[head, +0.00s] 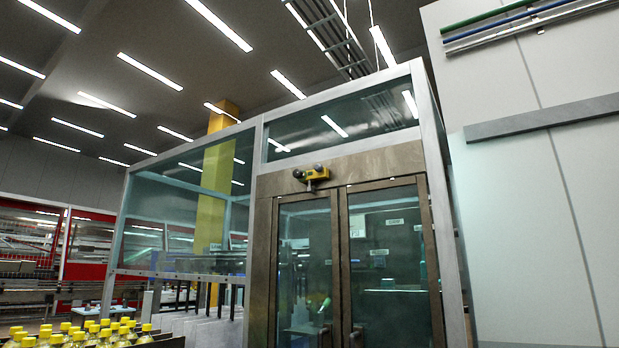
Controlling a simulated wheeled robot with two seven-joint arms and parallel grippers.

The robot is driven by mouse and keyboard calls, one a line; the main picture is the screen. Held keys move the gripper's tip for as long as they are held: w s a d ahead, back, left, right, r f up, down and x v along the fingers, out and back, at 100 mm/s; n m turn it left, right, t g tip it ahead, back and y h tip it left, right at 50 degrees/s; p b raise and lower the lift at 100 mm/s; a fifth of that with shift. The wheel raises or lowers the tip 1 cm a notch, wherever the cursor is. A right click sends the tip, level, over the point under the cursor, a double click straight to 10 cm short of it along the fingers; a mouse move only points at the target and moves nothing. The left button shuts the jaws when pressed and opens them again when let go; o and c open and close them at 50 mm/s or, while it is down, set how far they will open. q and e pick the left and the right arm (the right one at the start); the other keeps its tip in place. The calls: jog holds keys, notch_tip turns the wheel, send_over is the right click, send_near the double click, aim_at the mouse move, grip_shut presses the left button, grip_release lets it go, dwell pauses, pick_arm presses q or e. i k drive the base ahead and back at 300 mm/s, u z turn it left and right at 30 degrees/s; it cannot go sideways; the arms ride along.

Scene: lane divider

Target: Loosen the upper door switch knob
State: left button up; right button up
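The left door leaf (303,260) and right door leaf (390,262) look shut. Neither of my grippers is in view.
The glass enclosure (190,202) extends left of the door. Bottles with yellow caps (85,335) stand at the lower left. A white wall panel (540,200) with a grey rail (545,117) rises at the right. A yellow column (217,190) shows behind the glass.

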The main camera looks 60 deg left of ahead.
aim_at(297, 173)
jog(key=u, duration=0.6)
jog(key=i, duration=1.05)
jog(key=u, duration=0.85)
